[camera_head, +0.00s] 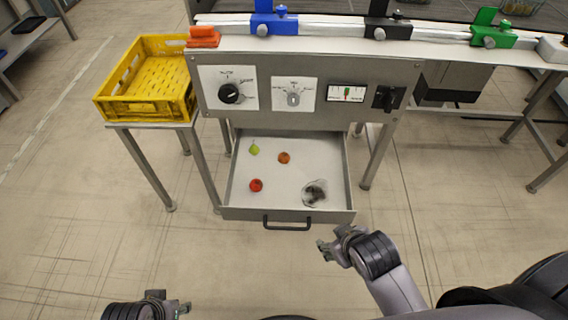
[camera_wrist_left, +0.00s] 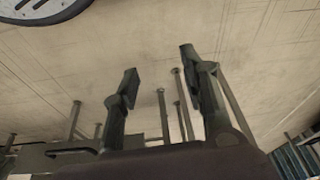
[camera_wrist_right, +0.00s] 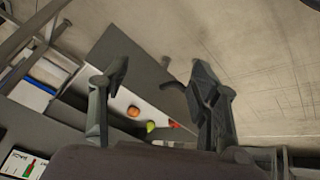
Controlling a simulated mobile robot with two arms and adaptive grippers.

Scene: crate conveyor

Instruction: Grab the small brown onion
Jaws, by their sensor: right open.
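A small orange-brown round item (camera_head: 284,158), which looks like the onion, lies in the open drawer (camera_head: 238,196). It also shows in the right wrist view (camera_wrist_right: 133,111), between my right fingers and beyond them. My right gripper (camera_head: 325,247) is open and empty, in front of the drawer's right front corner and apart from the onion. My left gripper (camera_head: 183,308) is low at the picture's bottom left. Its fingers stand apart with nothing between them in the left wrist view (camera_wrist_left: 160,88).
The drawer also holds a yellow-green pear-like item (camera_head: 254,149), a red round item (camera_head: 256,185) and a clear bowl with dark contents (camera_head: 314,193). The drawer handle (camera_head: 287,224) sticks out in front. A yellow crate (camera_head: 146,110) stands left. The floor in front is clear.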

